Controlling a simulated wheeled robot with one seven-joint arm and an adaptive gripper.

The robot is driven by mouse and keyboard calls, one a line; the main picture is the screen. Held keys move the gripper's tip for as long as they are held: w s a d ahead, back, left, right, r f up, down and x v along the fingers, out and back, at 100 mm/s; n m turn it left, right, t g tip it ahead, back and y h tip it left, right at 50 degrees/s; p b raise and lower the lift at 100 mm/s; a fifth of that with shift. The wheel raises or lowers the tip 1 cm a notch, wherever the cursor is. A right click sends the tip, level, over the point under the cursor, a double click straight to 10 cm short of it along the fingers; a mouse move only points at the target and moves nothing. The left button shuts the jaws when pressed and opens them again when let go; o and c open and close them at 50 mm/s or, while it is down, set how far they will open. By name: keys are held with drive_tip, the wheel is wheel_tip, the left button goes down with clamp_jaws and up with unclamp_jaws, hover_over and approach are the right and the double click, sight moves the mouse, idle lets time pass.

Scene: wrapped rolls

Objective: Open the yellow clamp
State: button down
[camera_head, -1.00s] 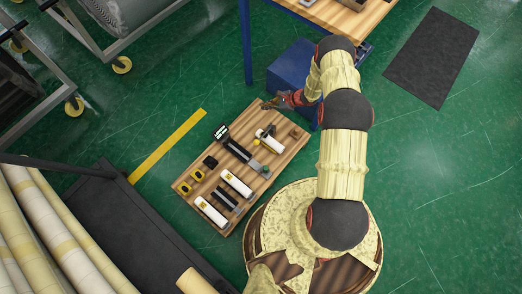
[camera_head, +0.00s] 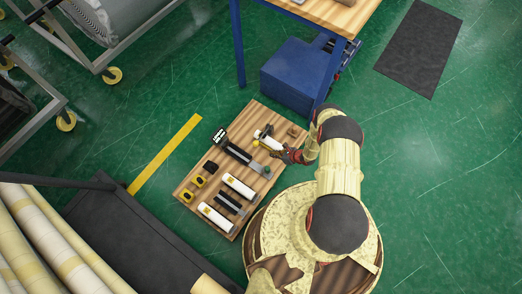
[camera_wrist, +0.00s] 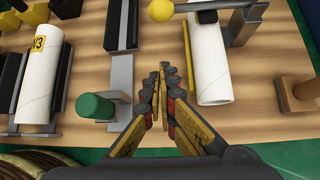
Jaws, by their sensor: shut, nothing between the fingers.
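The bar crosses over a white roll (camera_wrist: 208,65). In the head view the knob (camera_head: 256,142) is small, beside the white roll (camera_head: 264,138) on the wooden board (camera_head: 262,112). My gripper (camera_wrist: 165,72) is shut and empty, pointing at the board just left of the roll and on the near side of the bar. It also shows in the head view (camera_head: 279,153) at the board's right edge.
A second white roll (camera_wrist: 42,75) lies further left, and a wooden block (camera_wrist: 299,92) stands at right. A blue cabinet (camera_head: 290,75) stands beyond the board.

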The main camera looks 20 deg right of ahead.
sight(259, 154)
drive_tip(key=b+x, duration=0.4)
drive_tip(key=x, duration=0.6)
drive_tip(key=shift+w+a+f+b, duration=0.15)
drive_tip(key=shift+f+b, duration=0.1)
drive_tip(key=shift+b, duration=0.15)
drive_tip(key=r, duration=0.2)
drive_tip(key=shift+w+r, duration=0.25)
drive_tip(key=shift+w, duration=0.1)
drive_tip(key=shift+w+a+r, duration=0.15)
drive_tip(key=shift+r, duration=0.3)
drive_tip(key=shift+w+a+r, duration=0.15)
drive_tip(key=shift+w+r, duration=0.05)
drive_tip(key=shift+r, duration=0.2)
